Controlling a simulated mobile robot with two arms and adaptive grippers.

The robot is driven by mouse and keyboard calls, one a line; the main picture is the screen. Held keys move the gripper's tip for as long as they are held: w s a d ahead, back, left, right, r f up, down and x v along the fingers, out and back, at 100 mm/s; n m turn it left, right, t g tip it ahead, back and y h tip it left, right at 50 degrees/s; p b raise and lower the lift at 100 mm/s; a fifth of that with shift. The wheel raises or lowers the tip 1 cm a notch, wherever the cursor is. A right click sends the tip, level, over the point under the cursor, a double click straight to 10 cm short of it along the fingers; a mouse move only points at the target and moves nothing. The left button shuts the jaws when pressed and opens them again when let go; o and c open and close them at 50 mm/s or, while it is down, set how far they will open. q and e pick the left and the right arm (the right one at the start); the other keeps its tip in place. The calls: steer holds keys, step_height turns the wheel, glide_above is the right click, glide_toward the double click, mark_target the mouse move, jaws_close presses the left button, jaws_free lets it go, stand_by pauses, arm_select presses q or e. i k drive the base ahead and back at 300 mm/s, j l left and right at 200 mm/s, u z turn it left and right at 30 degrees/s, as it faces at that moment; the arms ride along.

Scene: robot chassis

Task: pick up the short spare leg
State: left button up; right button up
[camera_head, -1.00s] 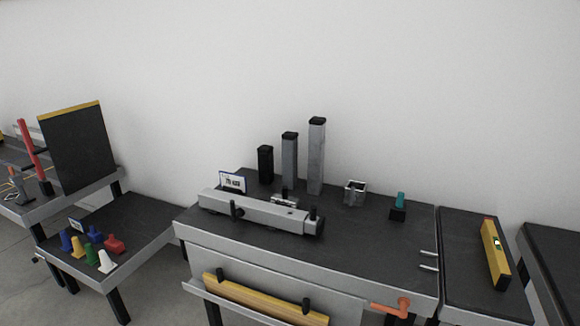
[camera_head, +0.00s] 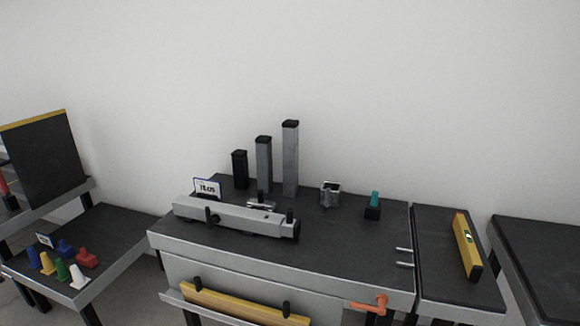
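Three upright square legs stand in a row at the back of the middle table (camera_head: 340,258). The shortest leg (camera_head: 240,170) is black and stands at the left. A medium grey leg (camera_head: 264,162) stands beside it. The tallest leg (camera_head: 290,158) is light grey and stands at the right. Their lower ends are near or partly behind a long grey beam (camera_head: 235,218) lying at the front. Neither of my grippers shows in the view.
A small sign (camera_head: 207,188), a metal bracket (camera_head: 330,192) and a teal-topped black block (camera_head: 373,206) stand on the table. An orange handle (camera_head: 370,303) sticks out at the front. A yellow level (camera_head: 466,246) lies on the right table. Coloured pieces stand on the low left table (camera_head: 118,228).

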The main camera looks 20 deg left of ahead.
mark_target(239, 158)
steer(key=i+j, duration=0.25)
steer(key=j, duration=0.15)
steer(key=i+j, duration=0.3)
steer(key=j, duration=0.15)
steer(key=i+j, duration=0.25)
steer(key=j, duration=0.15)
